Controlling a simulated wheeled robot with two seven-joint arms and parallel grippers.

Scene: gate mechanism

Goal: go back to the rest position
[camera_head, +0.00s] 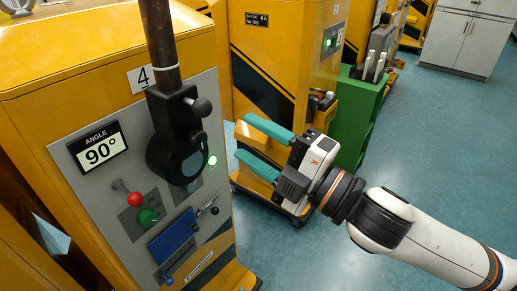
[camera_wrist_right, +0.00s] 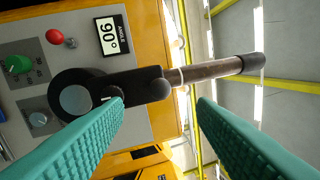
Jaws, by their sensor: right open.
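My right gripper (camera_head: 252,142) is open and empty in the head view, with teal fingers pointing left toward the yellow cabinet's panel, apart from it. Its two teal fingers also show in the right wrist view (camera_wrist_right: 160,112), with nothing between their tips. Beyond them is a black lever hub (camera_wrist_right: 112,88) with a brown bar (camera_wrist_right: 205,71). In the head view the same lever (camera_head: 160,45) stands upright from its black hub (camera_head: 178,140) on the panel. The angle display (camera_head: 98,148) reads 90°. My left gripper is not in view.
The panel holds a red knob (camera_head: 135,199), a green knob (camera_head: 148,217) and a blue plate (camera_head: 173,237). A lit green lamp (camera_head: 212,161) is beside the hub. A green stand (camera_head: 357,115) and more yellow cabinets stand behind. The blue floor (camera_head: 425,140) at right is clear.

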